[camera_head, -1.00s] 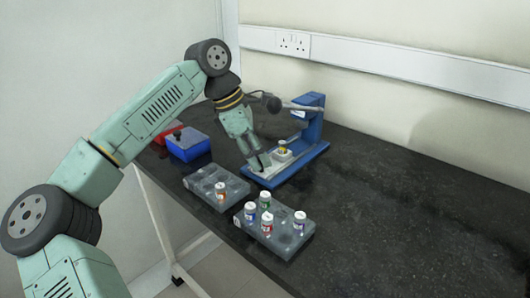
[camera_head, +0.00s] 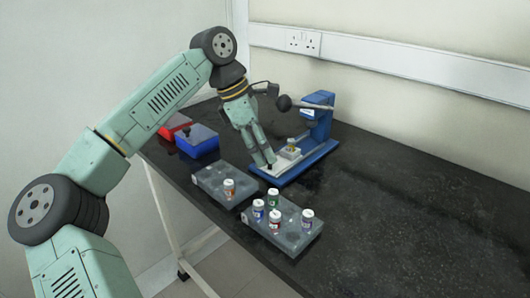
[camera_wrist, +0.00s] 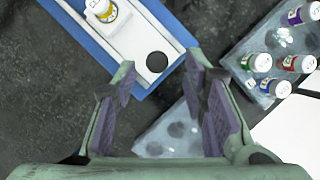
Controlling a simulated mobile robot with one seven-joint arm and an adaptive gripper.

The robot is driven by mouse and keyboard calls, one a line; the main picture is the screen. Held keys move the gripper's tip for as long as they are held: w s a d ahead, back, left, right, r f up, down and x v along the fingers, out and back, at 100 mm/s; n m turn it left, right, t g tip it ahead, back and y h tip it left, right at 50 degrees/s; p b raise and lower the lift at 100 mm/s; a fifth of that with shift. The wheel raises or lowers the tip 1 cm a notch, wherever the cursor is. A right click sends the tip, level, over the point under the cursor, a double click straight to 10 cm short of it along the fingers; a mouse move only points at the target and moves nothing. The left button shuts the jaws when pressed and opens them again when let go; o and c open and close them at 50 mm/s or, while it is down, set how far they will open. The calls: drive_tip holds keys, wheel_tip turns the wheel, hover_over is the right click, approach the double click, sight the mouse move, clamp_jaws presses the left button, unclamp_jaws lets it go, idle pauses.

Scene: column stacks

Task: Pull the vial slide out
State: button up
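The vial slide (camera_head: 284,163) is a pale strip on a blue press base. It carries a white holder with a yellow-labelled vial (camera_head: 291,146) and has a dark round knob (camera_wrist: 157,62) at its front end. My gripper (camera_head: 268,163) points down over that front end. In the wrist view my gripper (camera_wrist: 158,68) is open, its fingers apart with the knob showing between the tips. I cannot tell whether the fingertips are down around the knob or still above it. The slide (camera_wrist: 140,38) and vial (camera_wrist: 101,9) also show there.
The blue press (camera_head: 321,127) stands behind the slide. Two grey vial racks (camera_head: 213,183) (camera_head: 300,237) lie in front, holding several vials. Blue (camera_head: 198,146) and red (camera_head: 170,132) boxes stand at left. The black counter (camera_head: 410,205) is clear on the right.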

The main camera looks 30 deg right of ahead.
drive_tip(key=v, duration=1)
drive_tip(key=shift+r, duration=0.2)
